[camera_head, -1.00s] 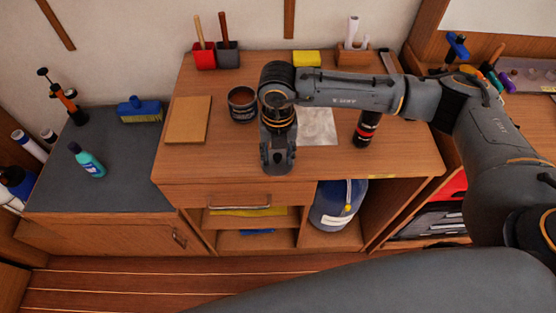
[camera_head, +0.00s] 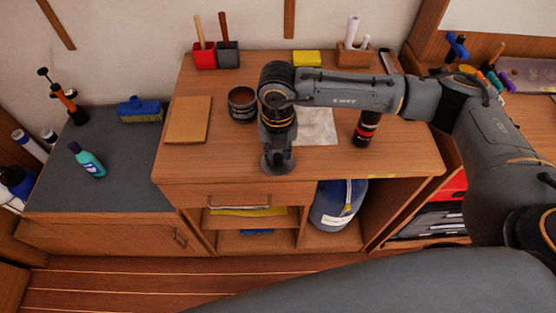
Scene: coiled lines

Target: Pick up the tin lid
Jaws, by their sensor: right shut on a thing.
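My right gripper (camera_head: 277,163) points down at the front part of the wooden worktop (camera_head: 350,180), above the drawer. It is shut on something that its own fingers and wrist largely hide. I cannot make out the tin lid separately; it appears to be the thing in the jaws. An open round tin (camera_head: 242,104) with dark contents stands upright behind and left of the gripper, apart from it. My left gripper is not in view.
A tan board (camera_head: 187,120) lies left of the tin. A pale sheet (camera_head: 318,128) lies right of the gripper, and a dark red-banded can (camera_head: 366,128) stands beyond it. Red (camera_head: 204,56) and grey (camera_head: 228,55) holders and a yellow block (camera_head: 307,58) stand at the back.

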